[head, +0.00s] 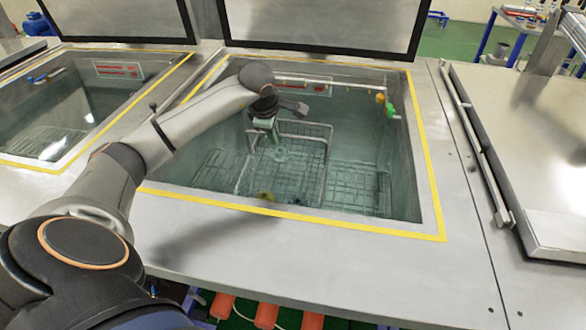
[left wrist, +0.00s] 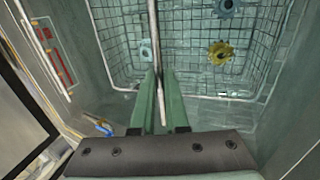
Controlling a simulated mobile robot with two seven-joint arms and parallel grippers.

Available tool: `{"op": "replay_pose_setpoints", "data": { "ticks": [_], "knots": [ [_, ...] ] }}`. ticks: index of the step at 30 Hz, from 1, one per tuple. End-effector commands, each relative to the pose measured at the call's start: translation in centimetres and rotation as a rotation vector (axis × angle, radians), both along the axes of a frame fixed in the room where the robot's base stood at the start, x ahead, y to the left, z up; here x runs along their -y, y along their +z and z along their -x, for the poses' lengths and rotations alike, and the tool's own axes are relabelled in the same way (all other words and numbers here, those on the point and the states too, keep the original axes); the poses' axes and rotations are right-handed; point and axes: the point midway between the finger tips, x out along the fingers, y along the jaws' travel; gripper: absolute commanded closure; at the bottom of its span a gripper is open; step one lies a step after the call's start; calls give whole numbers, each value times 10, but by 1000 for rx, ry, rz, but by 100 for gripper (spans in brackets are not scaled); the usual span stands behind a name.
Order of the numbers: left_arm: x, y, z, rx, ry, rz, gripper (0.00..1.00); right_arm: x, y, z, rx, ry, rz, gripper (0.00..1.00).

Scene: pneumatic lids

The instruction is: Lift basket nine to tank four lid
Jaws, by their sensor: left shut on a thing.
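A wire basket (head: 325,160) with a raised rod handle is in the open middle tank, in greenish water. My left gripper (head: 272,128) reaches down into this tank from the left. In the left wrist view its green fingers (left wrist: 160,85) are shut on the basket's metal handle rod. The basket's mesh (left wrist: 185,40) holds a yellow gear (left wrist: 221,53), a blue gear (left wrist: 222,7) and a light blue part (left wrist: 146,50). The open lid (head: 320,25) stands up behind the middle tank. No number is readable on basket or lids. My right gripper is not in view.
A second open tank (head: 50,115) is at the left with its own raised lid (head: 120,18). A closed metal lid (head: 535,140) with a long bar handle (head: 480,150) lies at the right. Yellow-edged rims surround the open tanks. The front metal deck (head: 330,255) is clear.

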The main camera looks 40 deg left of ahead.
Motion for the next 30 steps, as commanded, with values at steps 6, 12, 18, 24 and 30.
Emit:
{"op": "replay_pose_setpoints", "data": {
  "ticks": [6, 12, 18, 24, 30],
  "knots": [
    [0, 8, -2, 11, 1, 1, 100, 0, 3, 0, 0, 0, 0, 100],
    [0, 9, -2, 11, 1, 1, 100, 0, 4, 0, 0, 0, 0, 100],
    [0, 25, -2, 11, 1, 1, 100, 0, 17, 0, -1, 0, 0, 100],
    [0, 41, -2, 10, 0, 0, 100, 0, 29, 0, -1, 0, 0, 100],
    [0, 58, -2, 12, 1, 0, 100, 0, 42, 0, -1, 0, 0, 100]
  ]
}}
